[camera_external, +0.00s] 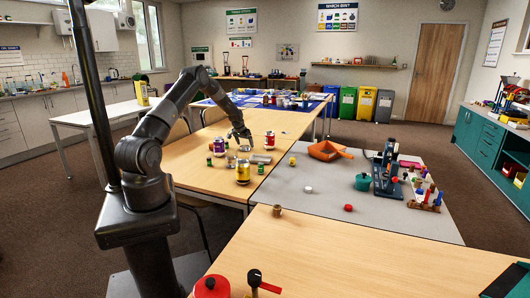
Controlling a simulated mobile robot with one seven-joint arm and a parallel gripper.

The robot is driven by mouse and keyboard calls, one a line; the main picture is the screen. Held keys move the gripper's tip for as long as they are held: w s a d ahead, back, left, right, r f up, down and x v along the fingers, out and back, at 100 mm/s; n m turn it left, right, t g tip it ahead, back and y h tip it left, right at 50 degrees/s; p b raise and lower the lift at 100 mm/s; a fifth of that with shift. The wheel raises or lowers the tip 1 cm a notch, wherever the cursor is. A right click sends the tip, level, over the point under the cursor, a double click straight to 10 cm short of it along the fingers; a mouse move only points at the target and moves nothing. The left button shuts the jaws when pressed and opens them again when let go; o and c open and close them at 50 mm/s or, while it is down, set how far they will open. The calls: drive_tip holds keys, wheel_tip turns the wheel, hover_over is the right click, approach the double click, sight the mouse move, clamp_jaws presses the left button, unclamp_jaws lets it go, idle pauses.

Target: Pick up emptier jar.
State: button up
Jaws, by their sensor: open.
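My arm reaches over the wooden table (205,159), and my gripper (241,140) is open, pointing down above a cluster of small containers. A pale, low object (245,149) sits right below or beside the fingertips; I cannot tell if they touch it. Contents and fill levels are too small to see, so I cannot tell which jar is emptier.
A grey cylinder (262,158) lies right of the gripper. A small green container (260,169) and a small yellow one (292,160) stand close by. An orange dustpan-like scoop (325,151) lies on the grey tabletop (325,185). Bare wood lies left of the cluster.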

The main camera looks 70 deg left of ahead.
drive_tip(key=c, duration=1.2)
drive_tip(key=shift+r, duration=0.15)
drive_tip(key=shift+r, duration=1.05)
wheel_tip(320, 180, up, 2)
drive_tip(key=w+d+r, duration=0.2)
drive_tip(key=d+r, duration=0.4)
drive_tip(key=d, duration=0.5)
drive_tip(key=shift+w+d+r, duration=0.15)
drive_tip(key=shift+d+r, duration=0.05)
drive_tip(key=shift+r, duration=0.1)
idle(2.1)
